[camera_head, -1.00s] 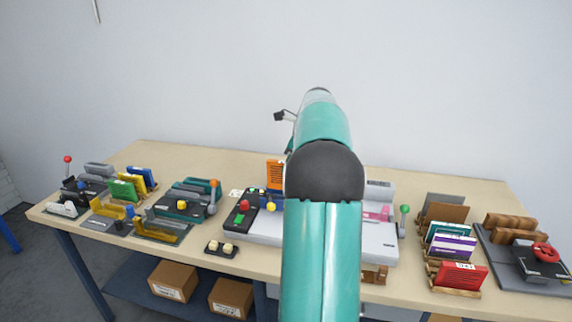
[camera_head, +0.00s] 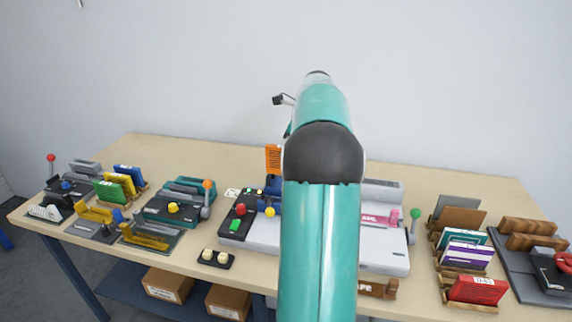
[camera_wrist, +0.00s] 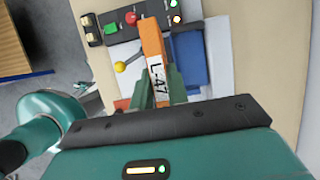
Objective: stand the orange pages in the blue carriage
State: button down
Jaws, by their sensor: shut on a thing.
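The orange pages (camera_wrist: 152,45) are a thin orange block with a white label reading L-47, seen from above in the wrist view. My gripper (camera_wrist: 160,90) is shut on them with its green fingers. In the head view the orange pages (camera_head: 273,158) show upright just left of my arm, which hides the gripper there. The blue carriage (camera_wrist: 188,60) is on the grey machine, right beside the pages in the wrist view. A part of the blue carriage (camera_head: 273,187) shows below the pages in the head view. Whether they touch I cannot tell.
A control panel with a red button (camera_wrist: 131,18) and a yellow knob (camera_wrist: 120,67) lie close to the pages. Racks of coloured books (camera_head: 466,254) stand at the right; a teal machine (camera_head: 172,205) stands at the left. The back of the table is mostly clear.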

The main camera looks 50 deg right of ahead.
jog(key=shift+w+d+f, duration=0.1)
jog(key=shift+w+d, duration=0.05)
jog(key=shift+w, duration=0.3)
jog(key=f, duration=0.6)
jog(key=shift+s+f, duration=0.2)
jog(key=shift+f, duration=0.1)
notch_tip(320, 180, down, 6)
jog(key=shift+w+f, duration=0.1)
jog(key=shift+f, duration=0.5)
dwell(1.3)
jog(key=c, duration=1.6)
grip_release()
jog(key=shift+c, duration=0.2)
jog(key=shift+r, duration=0.1)
jog(key=shift+v, duration=5.45)
